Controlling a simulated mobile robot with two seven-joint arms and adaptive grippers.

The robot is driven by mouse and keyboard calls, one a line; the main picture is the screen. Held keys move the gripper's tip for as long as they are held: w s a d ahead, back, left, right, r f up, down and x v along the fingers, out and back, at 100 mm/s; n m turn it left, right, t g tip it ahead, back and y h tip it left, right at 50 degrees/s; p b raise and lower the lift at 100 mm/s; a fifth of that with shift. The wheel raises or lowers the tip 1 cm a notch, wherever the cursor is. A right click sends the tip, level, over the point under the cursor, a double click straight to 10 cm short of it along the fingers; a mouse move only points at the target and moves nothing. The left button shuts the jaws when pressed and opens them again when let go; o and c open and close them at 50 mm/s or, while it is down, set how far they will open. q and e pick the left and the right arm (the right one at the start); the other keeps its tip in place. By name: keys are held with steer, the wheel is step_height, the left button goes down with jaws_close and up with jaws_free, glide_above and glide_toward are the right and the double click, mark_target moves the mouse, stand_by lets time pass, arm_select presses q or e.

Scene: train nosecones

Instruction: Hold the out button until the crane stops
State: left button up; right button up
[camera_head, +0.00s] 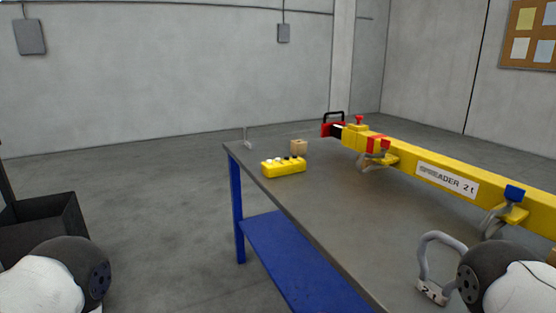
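A yellow control box (284,168) lies on the grey table top, near its far left corner. It has several small white and black buttons along its top. Their labels are too small to read, so I cannot tell which one is the out button. No crane can be made out in the head view. Neither of my grippers is in view. Only rounded white and dark parts of my arms show at the lower left and lower right corners, well apart from the control box.
A long yellow spreader beam (403,165) marked "SPREADER 2 t" spans the right of the table (330,215). A grey shackle (424,262) is at front right. A dark bin (45,222) stands left. Floor between is clear.

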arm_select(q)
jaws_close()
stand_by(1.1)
